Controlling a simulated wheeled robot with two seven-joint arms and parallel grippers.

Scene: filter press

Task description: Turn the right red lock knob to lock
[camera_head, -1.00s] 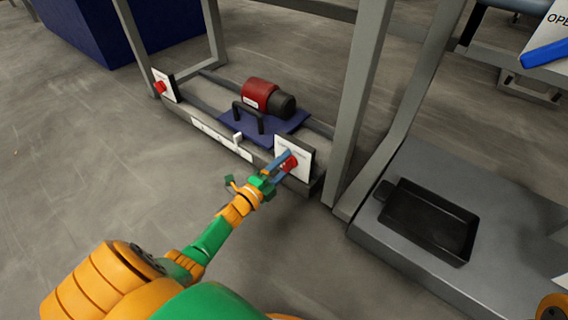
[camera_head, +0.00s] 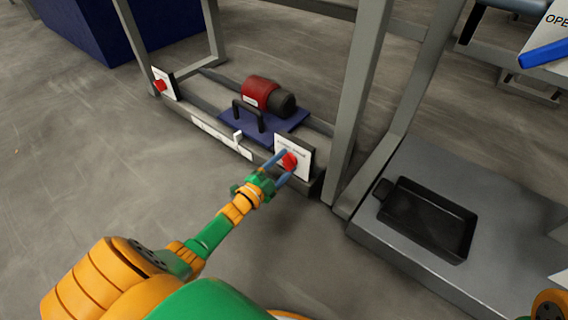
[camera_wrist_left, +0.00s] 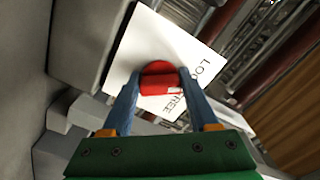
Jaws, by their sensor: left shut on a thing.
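The right red lock knob (camera_head: 289,161) is on a white label plate (camera_head: 305,152) at the right end of the low grey rail. In the left wrist view the red knob (camera_wrist_left: 160,84) has its raised bar lying nearly level across the picture, between my two blue fingers. The white plate (camera_wrist_left: 150,45) there shows "LO…" and "…REE" lettering, partly covered. My left gripper (camera_head: 281,166) is shut on the knob, one finger on each side of its bar. A second red knob (camera_head: 160,85) sits on the rail's left end. My right gripper is not in view.
A red and black motor (camera_head: 262,94) stands on a blue plate behind the rail. Grey frame posts (camera_head: 358,90) rise beside and behind the right knob. A black tray (camera_head: 430,225) lies on a grey bench at right. The floor at left is clear.

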